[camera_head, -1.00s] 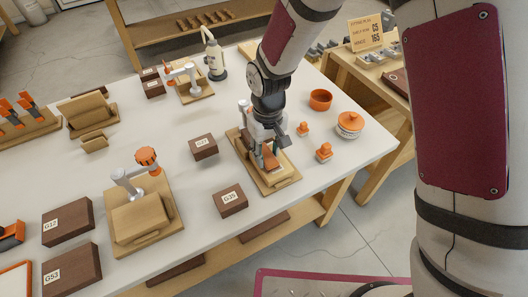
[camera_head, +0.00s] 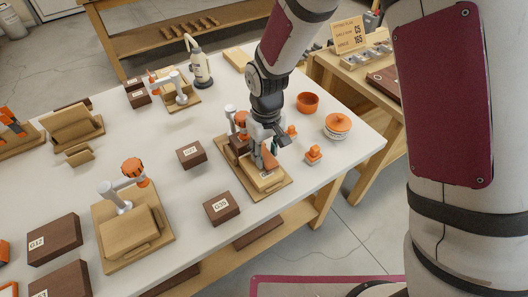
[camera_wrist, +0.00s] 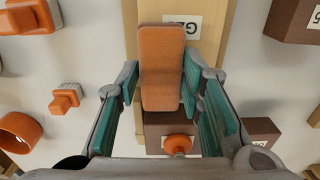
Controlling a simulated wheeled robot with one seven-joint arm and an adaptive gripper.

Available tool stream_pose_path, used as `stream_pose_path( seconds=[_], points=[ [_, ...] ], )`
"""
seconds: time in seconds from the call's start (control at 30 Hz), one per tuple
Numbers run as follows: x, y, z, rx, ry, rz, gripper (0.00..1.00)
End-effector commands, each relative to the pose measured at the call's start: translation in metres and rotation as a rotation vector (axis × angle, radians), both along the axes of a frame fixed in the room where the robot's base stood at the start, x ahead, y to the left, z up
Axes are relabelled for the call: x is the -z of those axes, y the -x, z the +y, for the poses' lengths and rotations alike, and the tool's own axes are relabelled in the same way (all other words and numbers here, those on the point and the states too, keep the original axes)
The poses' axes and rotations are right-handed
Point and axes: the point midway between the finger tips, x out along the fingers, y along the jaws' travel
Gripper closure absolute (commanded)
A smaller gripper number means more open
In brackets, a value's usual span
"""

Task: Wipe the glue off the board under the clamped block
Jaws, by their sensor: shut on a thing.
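The clamp board (camera_head: 280,188) is pale wood and lies near the right end of the bench. On it stands a clamp with an orange knob (camera_head: 241,118) over a dark brown block (camera_head: 236,143); the block (camera_wrist: 150,128) and knob (camera_wrist: 177,145) also show in the wrist view. My gripper (camera_head: 268,160) is above the board, in front of the block. I cannot make out any glue.
Another clamp board (camera_head: 128,245) is at the front left.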

Motion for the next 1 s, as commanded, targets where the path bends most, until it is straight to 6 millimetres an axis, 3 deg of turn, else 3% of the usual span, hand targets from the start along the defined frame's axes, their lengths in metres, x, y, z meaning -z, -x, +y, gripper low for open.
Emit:
stream_pose_path(
  seconds=[1.0],
  points=[
    [-0.002,0.022,0.029,-0.001,0.002,0.003,0.88]
  ],
)
